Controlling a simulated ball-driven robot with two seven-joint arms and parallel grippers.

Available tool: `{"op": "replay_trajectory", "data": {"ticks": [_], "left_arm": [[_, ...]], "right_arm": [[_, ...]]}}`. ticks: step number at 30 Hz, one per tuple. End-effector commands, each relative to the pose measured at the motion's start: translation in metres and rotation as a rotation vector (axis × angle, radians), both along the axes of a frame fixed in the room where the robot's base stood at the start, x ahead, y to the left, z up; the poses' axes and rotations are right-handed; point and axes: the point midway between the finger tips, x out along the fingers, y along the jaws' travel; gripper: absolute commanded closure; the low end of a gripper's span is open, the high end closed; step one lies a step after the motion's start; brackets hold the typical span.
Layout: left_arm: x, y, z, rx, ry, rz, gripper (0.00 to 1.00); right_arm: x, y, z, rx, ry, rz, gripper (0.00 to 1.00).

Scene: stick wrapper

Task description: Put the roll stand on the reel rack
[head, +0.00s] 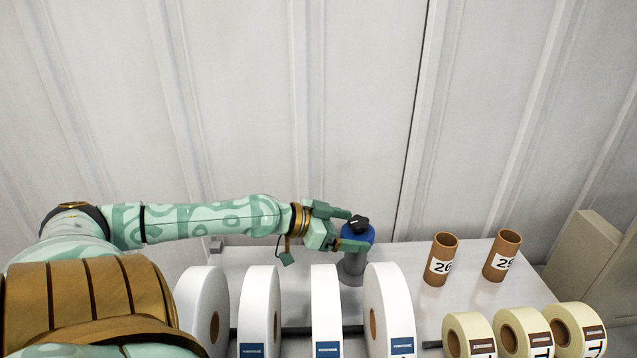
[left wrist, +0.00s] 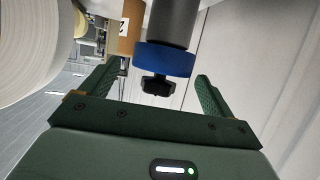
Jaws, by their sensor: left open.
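The roll stand appears to be the grey post (head: 352,268) with a blue collar (head: 358,235) and a black knob (head: 359,221) on top. It stands upright on a pale bench top (head: 240,258). My left gripper (head: 356,230) is open, with its fingers on either side of the knob and collar. In the left wrist view, the black knob (left wrist: 158,85) and blue collar (left wrist: 164,59) show between the spread fingers, with no clear contact. I cannot tell which part is the reel rack. My right gripper is out of view.
Large white rolls (head: 325,300) stand upright in a row in front of the post. Cream rolls (head: 468,333) stand at the front right. Two brown tubes with number labels, one (head: 436,278) nearer and one (head: 498,268) further right, stand on the bench. A panelled wall is behind.

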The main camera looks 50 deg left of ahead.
Motion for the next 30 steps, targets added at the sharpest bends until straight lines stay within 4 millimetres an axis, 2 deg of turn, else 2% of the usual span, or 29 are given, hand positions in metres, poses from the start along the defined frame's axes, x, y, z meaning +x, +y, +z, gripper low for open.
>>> {"op": "replay_trajectory", "data": {"ticks": [7,13,18,30], "left_arm": [[-0.035,0.017,0.020,-0.005,-0.001,0.005,0.12],[-0.059,0.029,0.029,-0.001,-0.002,0.003,0.12],[-0.066,0.031,0.031,0.002,-0.001,0.000,0.12],[-0.066,0.032,0.031,0.002,-0.001,0.000,0.12]], "right_arm": [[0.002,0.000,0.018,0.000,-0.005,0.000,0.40],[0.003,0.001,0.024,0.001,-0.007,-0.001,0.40],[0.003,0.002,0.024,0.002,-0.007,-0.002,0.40],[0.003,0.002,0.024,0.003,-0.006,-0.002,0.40]]}}
